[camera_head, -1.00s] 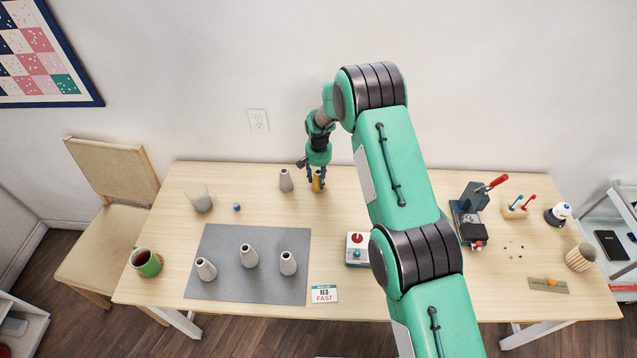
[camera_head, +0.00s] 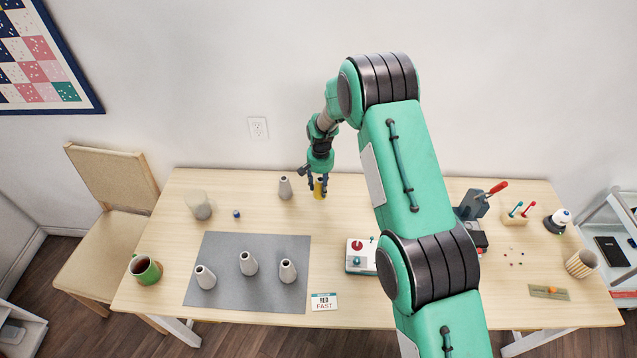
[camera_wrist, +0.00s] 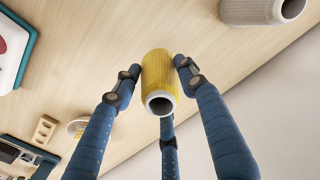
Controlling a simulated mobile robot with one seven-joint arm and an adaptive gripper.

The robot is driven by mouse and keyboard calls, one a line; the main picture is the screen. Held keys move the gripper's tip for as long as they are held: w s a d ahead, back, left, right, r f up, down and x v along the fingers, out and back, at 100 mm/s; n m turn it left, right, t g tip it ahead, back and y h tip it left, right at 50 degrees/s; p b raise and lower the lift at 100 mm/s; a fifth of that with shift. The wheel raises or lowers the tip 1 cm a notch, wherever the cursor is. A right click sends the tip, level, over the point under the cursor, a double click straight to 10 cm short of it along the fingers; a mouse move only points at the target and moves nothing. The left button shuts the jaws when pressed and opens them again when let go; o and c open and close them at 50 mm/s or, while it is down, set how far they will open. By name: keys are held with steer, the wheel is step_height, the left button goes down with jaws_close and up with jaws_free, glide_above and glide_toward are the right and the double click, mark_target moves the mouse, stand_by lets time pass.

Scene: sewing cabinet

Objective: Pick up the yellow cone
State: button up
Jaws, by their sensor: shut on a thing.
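The yellow cone (camera_head: 319,189) is upright near the back edge of the wooden table, partly hidden by my fingers in the head view. It also shows in the wrist view (camera_wrist: 160,78), with its open narrow end toward the camera. My gripper (camera_head: 318,183) comes down on it from above and is shut on it. In the wrist view my blue fingers (camera_wrist: 157,75) are around its sides. I cannot tell whether the cone's base touches the table.
A grey cone (camera_head: 285,188) stands just left of the yellow one. Three grey cones (camera_head: 248,264) stand on a grey mat (camera_head: 225,290). A red-button box (camera_head: 360,256) and a card (camera_head: 323,301) lie nearer the front.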

steer(key=s+d+r, duration=0.1)
steer(key=s+d, duration=0.2)
steer(key=s, duration=0.9)
steer(key=shift+d, duration=0.25)
steer(key=shift+r, duration=0.1)
